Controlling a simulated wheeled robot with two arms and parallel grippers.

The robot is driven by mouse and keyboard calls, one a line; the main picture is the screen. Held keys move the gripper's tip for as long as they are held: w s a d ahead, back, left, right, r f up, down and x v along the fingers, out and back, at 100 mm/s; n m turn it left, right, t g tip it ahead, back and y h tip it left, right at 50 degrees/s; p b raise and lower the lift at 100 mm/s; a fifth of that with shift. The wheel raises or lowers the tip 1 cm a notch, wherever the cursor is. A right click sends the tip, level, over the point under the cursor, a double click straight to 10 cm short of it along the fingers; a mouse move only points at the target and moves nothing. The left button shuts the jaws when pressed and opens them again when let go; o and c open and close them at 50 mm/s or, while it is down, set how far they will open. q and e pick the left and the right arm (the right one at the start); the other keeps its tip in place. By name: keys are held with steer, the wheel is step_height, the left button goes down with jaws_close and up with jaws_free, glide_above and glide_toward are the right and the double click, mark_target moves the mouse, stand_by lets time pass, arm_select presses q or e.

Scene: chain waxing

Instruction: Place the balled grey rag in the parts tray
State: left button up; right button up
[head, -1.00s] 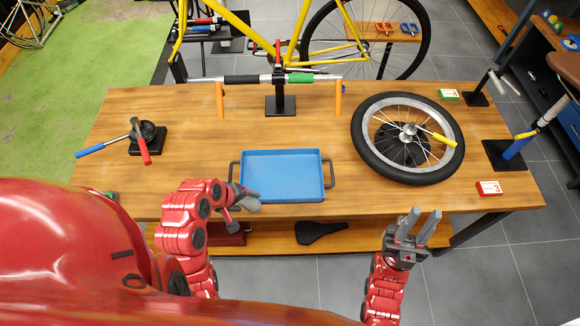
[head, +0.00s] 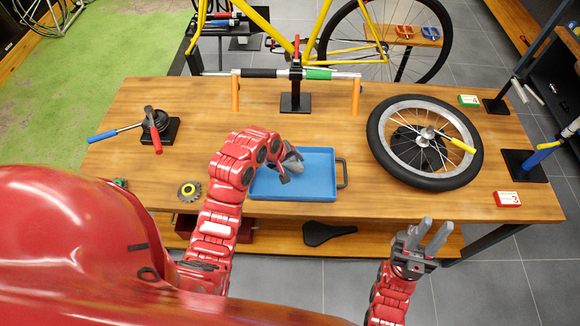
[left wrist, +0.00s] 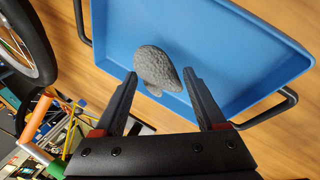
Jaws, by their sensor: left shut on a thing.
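I cannot tell whether the rag touches the tray floor. The tray looks otherwise empty, though my left arm hides its left side and left handle. My right gripper (head: 428,238) is open and empty, in front of the table's front edge.
A spoked wheel (head: 424,142) lies to the right of the tray. A bar on orange posts (head: 296,74) stands behind. A tool with red and blue handles (head: 150,130) and a yellow-black round part (head: 189,191) are at left.

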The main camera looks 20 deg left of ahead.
mark_target(287, 167)
arm_select(q)
steer(key=shift+d+f+p, duration=0.1)
steer(key=shift+f+p, duration=0.35)
steer(key=shift+f, duration=0.05)
step_height(287, 167, down, 2)
steer(key=shift+f+p, duration=0.1)
steer(key=shift+p, duration=0.5)
steer(key=shift+f, duration=0.2)
steer(key=shift+f, duration=0.1)
steer(key=o, duration=0.9)
